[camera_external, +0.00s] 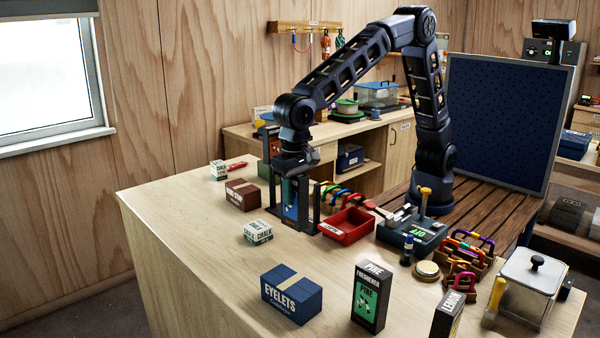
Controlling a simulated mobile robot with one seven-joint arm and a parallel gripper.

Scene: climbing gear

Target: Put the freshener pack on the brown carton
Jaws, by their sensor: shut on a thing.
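The brown carton (242,194) lies on the wooden counter, left of my gripper. My gripper (297,212) points down and is shut on a dark upright pack with a blue-teal face (290,198). Its shape resembles the freshener packs, but its label cannot be read and the fingers hide its sides. I cannot tell whether its bottom touches the counter. A pine freshener pack (369,297) stands upright at the front, and a lemon pack (446,318) stands at the front edge of the picture.
A blue eyelets carton (291,295) and a chalk box (258,232) stand on the counter (195,263). A red tray (346,227) is close right of my gripper. The carton's top looks clear.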

